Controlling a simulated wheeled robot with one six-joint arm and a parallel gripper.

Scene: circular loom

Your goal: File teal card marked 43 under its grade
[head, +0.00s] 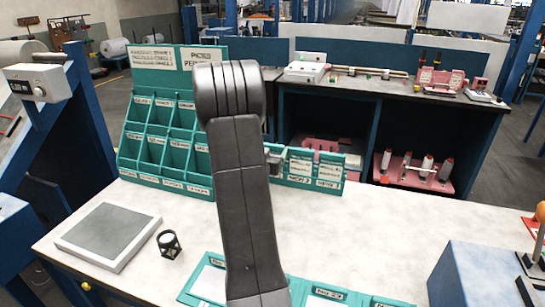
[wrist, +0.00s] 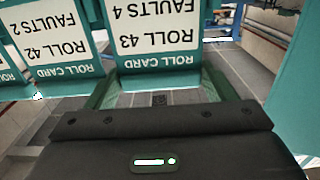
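The teal card marked ROLL 43, FAULTS 4 (wrist: 155,38) shows upside down in the wrist view, straight ahead of my gripper (wrist: 160,82). The fingers reach toward its two sides; whether they press on it I cannot tell. A card marked ROLL 42, FAULTS 2 (wrist: 55,38) is beside it on the left. In the head view several cards stand in a low teal holder (head: 315,168), and my arm hides the gripper and part of the holder. The teal pocket rack (head: 128,140) stands left of it, with labelled pockets and a sign board (head: 153,58) above.
A grey pad (head: 105,232) and a small black stand (head: 169,243) are at the left of the pale table (head: 400,225). Teal folders (head: 205,284) lie at the front edge. A blue-grey box (head: 478,275) is at the front right. The table's right middle is clear.

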